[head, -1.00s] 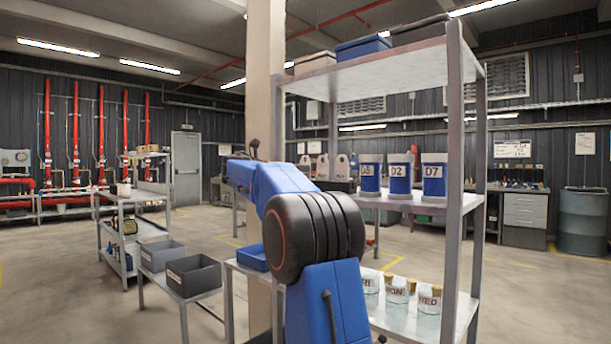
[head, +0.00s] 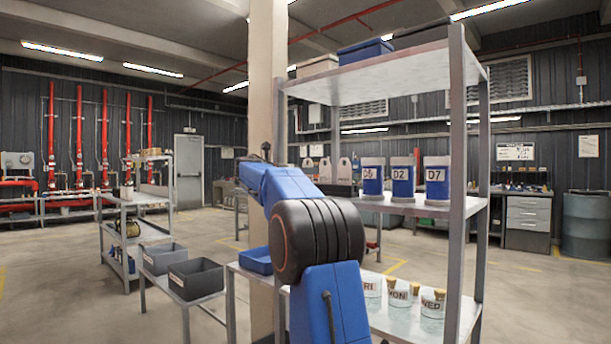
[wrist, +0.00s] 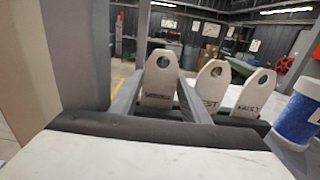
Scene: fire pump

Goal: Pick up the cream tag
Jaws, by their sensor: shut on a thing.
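Several cream tags, each with a round hole, stand in a row in the wrist view. The leftmost cream tag (wrist: 160,76) has small dark lettering and stands between the two grey fingers of my gripper (wrist: 159,88), which is shut on it. The other two tags, one pale (wrist: 210,84) and one at the right (wrist: 255,92), stand to the right of my fingers. A dark rack (wrist: 240,123) shows at their feet; whether the held tag's foot is clear of it is hidden. In the head view my gripper is hidden behind my arm.
A blue and white pot (wrist: 300,112) stands close at the right in the wrist view. The metal shelf unit (head: 457,150) rises to the right of my arm, with labelled pots (head: 403,180) and jars (head: 400,292). Grey bins (head: 196,278) stand to the left.

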